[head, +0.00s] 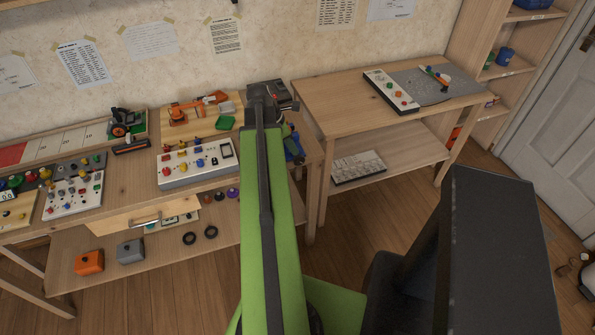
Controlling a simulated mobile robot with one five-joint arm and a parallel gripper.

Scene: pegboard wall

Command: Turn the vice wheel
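A blue object (293,147) with dark parts sits at the right end of the long workbench. It may be the vice, but my arm covers its left side. I cannot make out a wheel on it. My green arm link runs up the middle of the head view and ends in a dark joint over the right end of the workbench. No gripper fingers show, so I cannot see whether my gripper is near the blue object.
The workbench (123,187) holds a white control panel (195,172), an orange clamp device (205,105) and several knob boards. A drawer (140,215) is under its top. A second table (340,92) stands to the right, with open floor (370,220) before it.

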